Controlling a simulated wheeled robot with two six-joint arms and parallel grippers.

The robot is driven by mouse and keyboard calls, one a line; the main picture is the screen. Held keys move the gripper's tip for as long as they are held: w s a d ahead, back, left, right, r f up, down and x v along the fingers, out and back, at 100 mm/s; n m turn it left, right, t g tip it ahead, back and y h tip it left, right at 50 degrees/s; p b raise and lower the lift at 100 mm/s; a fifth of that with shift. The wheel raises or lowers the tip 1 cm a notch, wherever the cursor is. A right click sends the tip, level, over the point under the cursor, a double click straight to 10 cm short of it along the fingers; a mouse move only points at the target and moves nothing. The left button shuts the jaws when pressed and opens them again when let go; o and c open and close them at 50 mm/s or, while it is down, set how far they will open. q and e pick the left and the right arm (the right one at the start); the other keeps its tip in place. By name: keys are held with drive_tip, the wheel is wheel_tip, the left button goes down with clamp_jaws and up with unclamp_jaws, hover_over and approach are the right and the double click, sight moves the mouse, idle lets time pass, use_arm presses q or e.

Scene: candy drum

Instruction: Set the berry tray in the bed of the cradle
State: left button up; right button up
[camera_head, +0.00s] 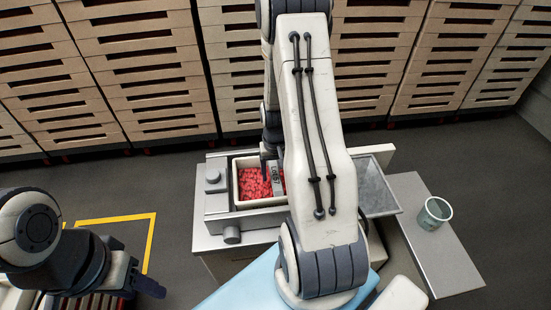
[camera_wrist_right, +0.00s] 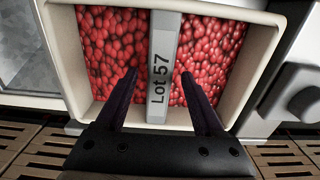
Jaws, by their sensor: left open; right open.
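The berry tray (camera_head: 235,188) is a cream box full of red berries, with a grey bar marked "Lot 57" (camera_wrist_right: 163,75) across its middle. In the head view it sits within the grey metal housing (camera_head: 217,203), which seems to be the cradle; my right arm hides part of both. How the tray rests underneath is hidden. My right gripper (camera_wrist_right: 160,85) is open, its two dark fingers on either side of the bar over the berries. In the head view it is at the tray's back (camera_head: 268,155). My left gripper (camera_head: 142,284) is open and empty, low at the left, far from the tray.
A bare metal pan (camera_head: 377,190) lies right of my right arm. A small greenish cup (camera_head: 434,214) stands on the grey side table (camera_head: 440,250). Stacked drawers (camera_head: 155,80) line the back wall. Yellow tape (camera_head: 152,235) marks the floor at left.

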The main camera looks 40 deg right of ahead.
sight(275, 177)
wheel_tip(275, 177, up, 10)
drive_tip(key=shift+b, duration=0.3)
drive_tip(key=s+a+r+n, duration=0.1)
drive_tip(key=a+r+n, duration=0.2)
drive_tip(key=a, duration=0.6)
drive_tip(key=s+a+r+n, duration=0.1)
drive_tip(key=a+r+n, duration=0.2)
drive_tip(key=a, duration=0.7)
drive_tip(key=s+a+r+n+y, duration=0.1)
drive_tip(key=s+a+r+n, duration=0.2)
drive_tip(key=s+a+n, duration=0.4)
drive_tip(key=s+a, duration=0.5)
drive_tip(key=s, duration=0.2)
drive_tip(key=shift+s+r+n, duration=0.15)
drive_tip(key=shift+r+n, duration=0.1)
drive_tip(key=shift+n, duration=0.15)
